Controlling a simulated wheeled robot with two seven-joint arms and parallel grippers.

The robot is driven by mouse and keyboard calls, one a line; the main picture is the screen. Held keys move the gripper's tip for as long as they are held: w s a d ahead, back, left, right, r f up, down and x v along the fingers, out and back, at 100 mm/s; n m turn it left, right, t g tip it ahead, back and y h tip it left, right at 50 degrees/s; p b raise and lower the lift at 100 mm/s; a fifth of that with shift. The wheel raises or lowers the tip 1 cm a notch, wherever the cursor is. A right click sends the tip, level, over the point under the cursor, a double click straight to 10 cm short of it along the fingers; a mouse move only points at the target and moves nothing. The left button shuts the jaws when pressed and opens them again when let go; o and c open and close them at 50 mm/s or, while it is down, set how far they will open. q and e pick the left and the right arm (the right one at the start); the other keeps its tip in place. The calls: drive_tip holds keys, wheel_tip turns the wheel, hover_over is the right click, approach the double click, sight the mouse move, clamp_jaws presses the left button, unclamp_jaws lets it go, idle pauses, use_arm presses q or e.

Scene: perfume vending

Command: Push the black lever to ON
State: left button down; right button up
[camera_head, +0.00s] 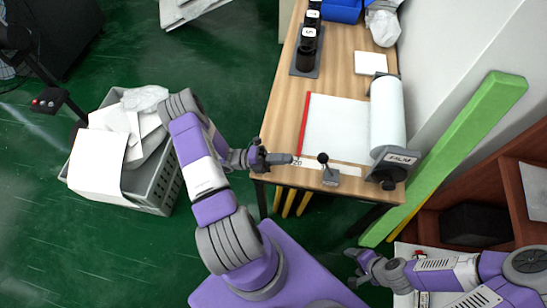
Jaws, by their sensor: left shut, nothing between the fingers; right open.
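The black lever (323,160) is a short stick with a round knob on a small grey base (330,177). It stands near the front edge of the wooden table (280,132), in front of the white film sheet. A label strip lies beside it, its lettering too small to read. My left gripper (290,159) is shut and empty over the table's front edge, just left of the lever, with a small gap between them. My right gripper (352,268) is open and empty, low at the right, below the table's front edge and away from the lever.
A film roll (387,112) and its black knob mount (393,166) stand right of the lever. Black bottles (307,48) sit in a holder farther back. A green beam (450,150) leans at the right. A grey crate (158,190) with papers stands on the floor at left.

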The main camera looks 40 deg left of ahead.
use_arm(q)
drive_tip(key=x, duration=0.7)
drive_tip(key=shift+d+b, duration=0.25)
drive_tip(key=shift+b, duration=0.1)
drive_tip(key=shift+w, duration=0.15)
